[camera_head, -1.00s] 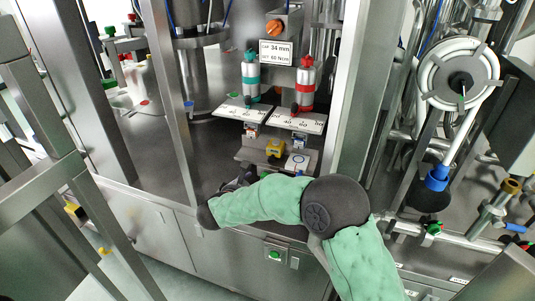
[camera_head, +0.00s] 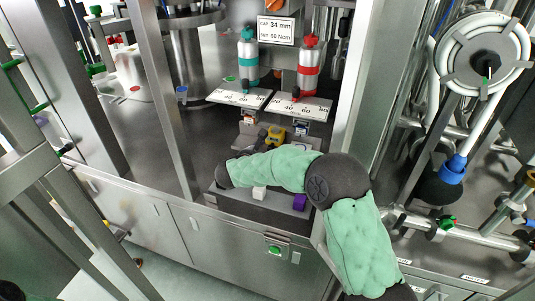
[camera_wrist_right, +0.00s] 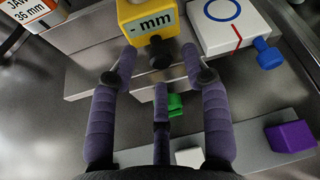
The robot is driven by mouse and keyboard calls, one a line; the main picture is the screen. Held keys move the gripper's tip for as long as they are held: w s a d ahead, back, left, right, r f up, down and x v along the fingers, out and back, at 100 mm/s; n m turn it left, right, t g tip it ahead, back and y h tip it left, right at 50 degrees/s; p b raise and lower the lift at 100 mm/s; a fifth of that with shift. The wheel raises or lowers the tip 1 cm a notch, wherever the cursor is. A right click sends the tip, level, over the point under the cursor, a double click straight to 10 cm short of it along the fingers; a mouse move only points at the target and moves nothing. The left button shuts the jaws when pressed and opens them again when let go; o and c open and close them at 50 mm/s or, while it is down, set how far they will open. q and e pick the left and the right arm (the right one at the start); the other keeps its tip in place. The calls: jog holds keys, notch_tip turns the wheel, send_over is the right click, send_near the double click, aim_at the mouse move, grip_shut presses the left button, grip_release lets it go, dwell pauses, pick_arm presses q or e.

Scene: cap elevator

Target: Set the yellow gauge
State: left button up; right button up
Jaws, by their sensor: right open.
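The yellow gauge (camera_head: 275,135) sits on a grey metal step inside the machine. In the head view, my right gripper (camera_head: 254,142) is small and dark beside the gauge, partly hidden by my arm. My left gripper is not in view.
A white block with a blue ring (camera_wrist_right: 222,28) and blue knob (camera_wrist_right: 268,52) stands close right of the gauge. A purple block (camera_wrist_right: 290,136) and green part (camera_wrist_right: 175,103) lie nearer. White scale plates (camera_head: 240,98) are behind; a sign (camera_head: 276,30) reads "CAP 34 mm".

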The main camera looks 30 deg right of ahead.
jog(key=shift+w+d+f, duration=0.25)
jog(key=shift+w+d, duration=0.1)
jog(key=shift+d, duration=0.25)
